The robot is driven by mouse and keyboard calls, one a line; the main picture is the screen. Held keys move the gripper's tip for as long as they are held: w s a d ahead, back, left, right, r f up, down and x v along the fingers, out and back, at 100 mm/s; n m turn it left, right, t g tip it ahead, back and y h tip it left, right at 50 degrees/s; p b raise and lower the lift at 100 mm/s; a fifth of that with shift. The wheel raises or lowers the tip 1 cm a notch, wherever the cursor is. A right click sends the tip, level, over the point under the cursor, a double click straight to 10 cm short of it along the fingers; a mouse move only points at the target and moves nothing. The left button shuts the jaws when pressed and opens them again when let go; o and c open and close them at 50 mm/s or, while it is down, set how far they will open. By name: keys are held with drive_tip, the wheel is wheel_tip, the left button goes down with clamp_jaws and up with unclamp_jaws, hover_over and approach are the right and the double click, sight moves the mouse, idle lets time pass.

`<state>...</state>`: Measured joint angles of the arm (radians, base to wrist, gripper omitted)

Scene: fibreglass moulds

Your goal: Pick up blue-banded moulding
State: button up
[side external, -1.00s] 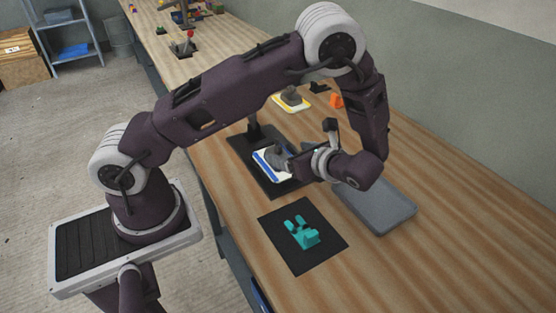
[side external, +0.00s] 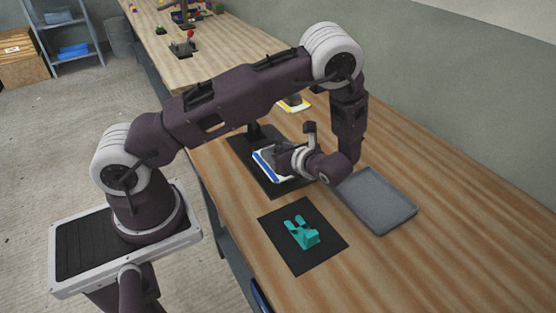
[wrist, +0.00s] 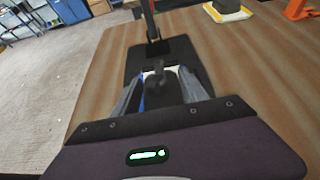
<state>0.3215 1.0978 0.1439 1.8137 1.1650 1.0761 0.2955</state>
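The blue-banded moulding (side external: 263,166) is a white slab with a blue band along its edge. It sits on a black mat (side external: 292,190), and my gripper hides much of it in the side view. In the wrist view its grey raised part (wrist: 160,78) stands between my fingers, with white and blue showing below. My gripper (side external: 281,158) is low over the moulding. In the wrist view its two fingers (wrist: 160,90) are spread on either side of the grey part, apparently with gaps.
A black post (wrist: 150,22) rises from the mat's far end. A yellow-banded piece (side external: 296,105) lies farther back, and an orange item (wrist: 298,9) is beside it. A grey tray (side external: 385,212) is right of my wrist. A teal piece (side external: 300,233) lies on another black mat.

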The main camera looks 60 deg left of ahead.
clamp_jaws()
drive_tip(key=shift+r, duration=0.1)
